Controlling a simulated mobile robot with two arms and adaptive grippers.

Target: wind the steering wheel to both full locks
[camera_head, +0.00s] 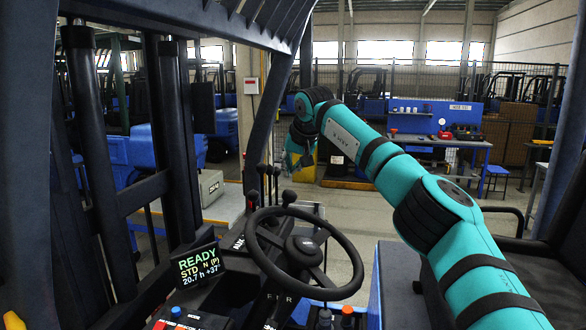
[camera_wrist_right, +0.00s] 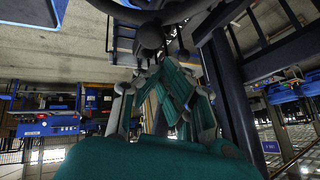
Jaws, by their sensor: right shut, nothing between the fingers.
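The steering wheel (camera_head: 349,250) is black with a round hub and stands on a tilted column in the middle of the head view. A dark curved rim (camera_wrist_right: 185,12) shows at the top edge of the right wrist view. My right gripper (camera_head: 297,162), teal and grey, hangs above and behind the wheel, clear of its rim. In the right wrist view my right gripper (camera_wrist_right: 158,72) is shut and empty. A dark round knob (camera_wrist_right: 150,38) shows just beyond its fingertips; I cannot tell whether they touch. My left gripper is not in view.
Black-knobbed levers (camera_head: 264,172) stand close behind the wheel. A display (camera_head: 198,263) reading READY is left of it. Dark mast uprights (camera_head: 95,140) fill the left side. A seat (camera_head: 530,270) is at the right. A blue workbench (camera_head: 430,140) is far behind.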

